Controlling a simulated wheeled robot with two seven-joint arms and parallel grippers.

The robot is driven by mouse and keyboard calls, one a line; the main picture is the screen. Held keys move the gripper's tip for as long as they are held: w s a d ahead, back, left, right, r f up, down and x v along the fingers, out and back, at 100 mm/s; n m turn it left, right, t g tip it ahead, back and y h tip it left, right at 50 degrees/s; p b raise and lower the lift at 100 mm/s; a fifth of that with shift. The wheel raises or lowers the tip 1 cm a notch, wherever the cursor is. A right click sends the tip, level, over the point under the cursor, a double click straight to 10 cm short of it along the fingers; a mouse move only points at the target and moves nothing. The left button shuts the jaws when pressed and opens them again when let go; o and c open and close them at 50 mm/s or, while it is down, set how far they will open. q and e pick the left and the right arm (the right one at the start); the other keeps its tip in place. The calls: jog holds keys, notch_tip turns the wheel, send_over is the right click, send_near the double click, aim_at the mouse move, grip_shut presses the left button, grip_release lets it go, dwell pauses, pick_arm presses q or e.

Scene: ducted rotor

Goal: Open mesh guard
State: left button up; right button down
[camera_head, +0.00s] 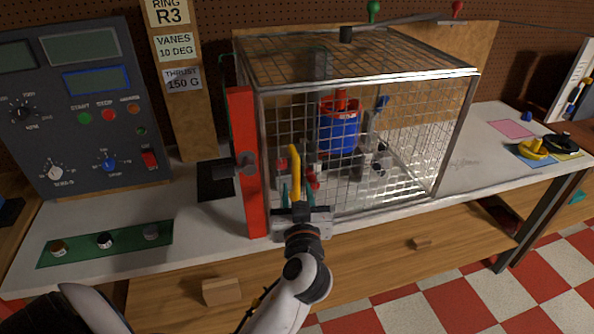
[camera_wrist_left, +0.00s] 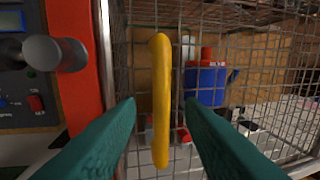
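The mesh guard (camera_head: 410,130) is a metal wire cage on the bench, its front panel closed. A yellow upright handle (camera_head: 294,170) is on the front mesh near the left side. The handle also shows in the left wrist view (camera_wrist_left: 161,100). My left gripper (camera_head: 294,190) is in front of the handle. Its teal fingers (camera_wrist_left: 161,115) are open, one on each side of the handle, with gaps on both sides. A red post (camera_head: 245,200) with a grey knob (camera_head: 246,164) stands left of the mesh. Inside is a blue and red ducted rotor (camera_head: 339,128). My right gripper is not seen.
A control panel (camera_head: 80,100) stands at the left. A green strip with several knobs (camera_head: 105,242) lies on the bench (camera_head: 200,250) at front left. Yellow and black items (camera_head: 533,149) lie at the right. The bench's front edge is close below the cage.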

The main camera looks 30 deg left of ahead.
aim_at(296, 181)
pick_arm(q)
jog(key=shift+p+x, duration=0.7)
jog(key=shift+x, duration=2)
grip_shut()
